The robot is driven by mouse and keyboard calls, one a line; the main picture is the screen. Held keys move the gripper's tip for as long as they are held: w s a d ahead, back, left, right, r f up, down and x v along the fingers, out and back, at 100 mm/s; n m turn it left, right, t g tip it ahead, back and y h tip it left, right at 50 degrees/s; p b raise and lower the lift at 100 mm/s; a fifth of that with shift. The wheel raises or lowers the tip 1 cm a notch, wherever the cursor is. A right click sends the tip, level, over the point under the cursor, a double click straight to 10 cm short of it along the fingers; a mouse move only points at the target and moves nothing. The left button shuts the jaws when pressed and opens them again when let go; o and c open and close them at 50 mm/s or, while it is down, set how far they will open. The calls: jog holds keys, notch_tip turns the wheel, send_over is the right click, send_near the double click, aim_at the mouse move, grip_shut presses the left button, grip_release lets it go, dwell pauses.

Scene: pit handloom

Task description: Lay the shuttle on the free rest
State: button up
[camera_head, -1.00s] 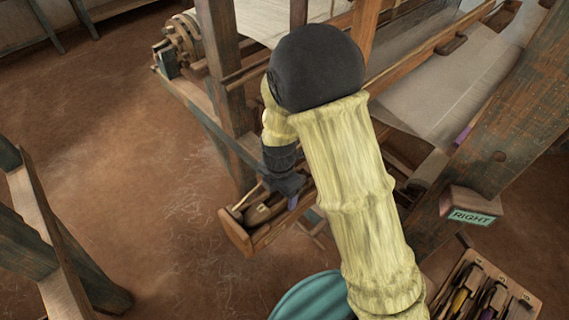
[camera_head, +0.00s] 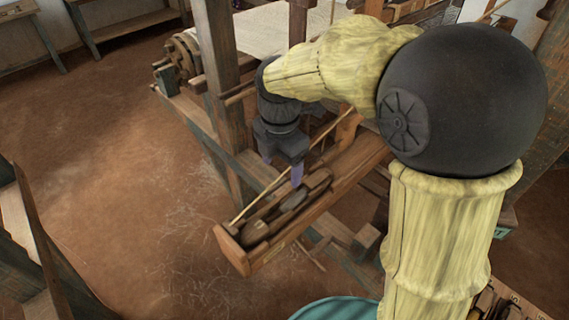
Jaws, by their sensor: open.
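A long wooden trough (camera_head: 262,257) runs from the lower middle up to the right. Dark elongated wooden pieces lie in it, one with a grey middle (camera_head: 292,199). This looks like a shuttle, but I cannot tell for certain. My gripper (camera_head: 282,171) points down above the trough with two purple fingers apart. It is open, with nothing visible between the fingers. A thin pale rod (camera_head: 285,172) runs along the trough's far side. My arm hides the trough's right end. I cannot make out which spot is the free rest.
The loom's wooden post (camera_head: 217,80) stands behind my gripper. A wooden crate (camera_head: 525,303) with dark pieces is partly visible at the lower right. A wooden frame (camera_head: 50,250) stands at the lower left. The brown floor (camera_head: 120,150) at left is clear.

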jog(key=shift+r, duration=0.45)
dwell(0.3)
jog(key=s+d+f+m+t, duration=0.1)
jog(key=s+d+f+m, duration=0.1)
jog(key=d+m, duration=0.4)
jog(key=s+d+f+m, duration=0.2)
jog(key=d+f+m, duration=0.2)
jog(key=d+m, duration=0.3)
jog(key=s+d+f+m+t, duration=0.1)
jog(key=d+m, duration=0.6)
jog(key=m, duration=0.7)
jog(key=shift+s+f+m+t, duration=0.3)
jog(key=shift+s+f, duration=0.6)
jog(key=shift+s, duration=0.1)
